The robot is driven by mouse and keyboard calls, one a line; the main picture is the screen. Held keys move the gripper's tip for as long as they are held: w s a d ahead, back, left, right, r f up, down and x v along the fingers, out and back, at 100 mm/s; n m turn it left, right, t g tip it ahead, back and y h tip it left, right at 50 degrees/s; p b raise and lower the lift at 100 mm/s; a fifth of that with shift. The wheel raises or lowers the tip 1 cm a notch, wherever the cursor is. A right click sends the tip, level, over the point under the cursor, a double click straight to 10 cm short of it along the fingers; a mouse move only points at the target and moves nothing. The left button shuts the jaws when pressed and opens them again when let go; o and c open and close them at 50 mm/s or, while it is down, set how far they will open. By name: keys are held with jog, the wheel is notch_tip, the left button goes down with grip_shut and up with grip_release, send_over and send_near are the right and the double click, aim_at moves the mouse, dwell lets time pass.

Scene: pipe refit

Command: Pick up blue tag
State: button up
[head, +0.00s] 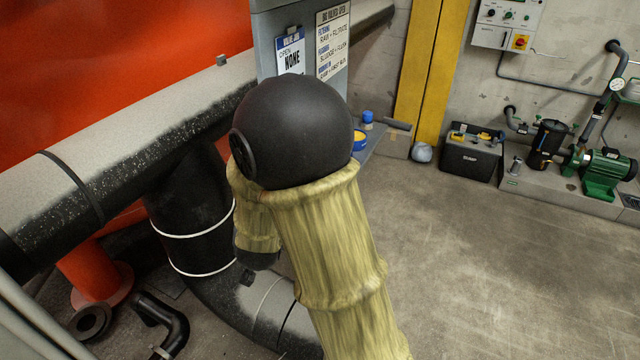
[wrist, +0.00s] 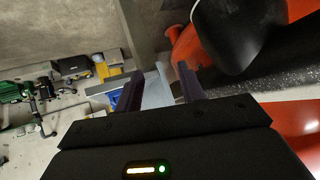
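A blue-edged tag (head: 291,53) with a white face reading "OPEN NONE" hangs on the grey panel (head: 268,32) in the head view. My own arm hides my gripper in that view. In the wrist view, my gripper (wrist: 158,86) is open, its two dark fingers well apart with nothing held between them. A pale grey surface, probably the panel, shows beyond the gap. A small blue patch shows beside the left finger; I cannot tell whether it is the tag.
A white printed sign (head: 332,42) is on the panel, right of the tag. A big grey-black pipe (head: 120,130) runs at left. A blue-capped container (head: 367,120) stands on a ledge. A yellow column (head: 440,70) and green pump (head: 604,170) are behind. The right floor is clear.

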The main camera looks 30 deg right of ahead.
jog(key=d+m+h, duration=0.1)
jog(key=h, duration=0.2)
jog(key=d+r+m+h+b, duration=0.1)
jog(key=d+m+h, duration=0.1)
jog(key=h, duration=0.2)
jog(key=d+m+t+h, duration=0.1)
jog(key=d+h, duration=0.1)
jog(key=h, duration=0.2)
jog(key=shift+s+r+m, duration=0.15)
jog(key=shift+s+m, duration=0.2)
jog(key=shift+m, duration=0.05)
jog(key=p+x, duration=0.2)
jog(key=x, duration=1)
jog(key=shift+r+p, duration=0.2)
jog(key=shift+p, duration=0.2)
jog(key=shift+d, duration=0.1)
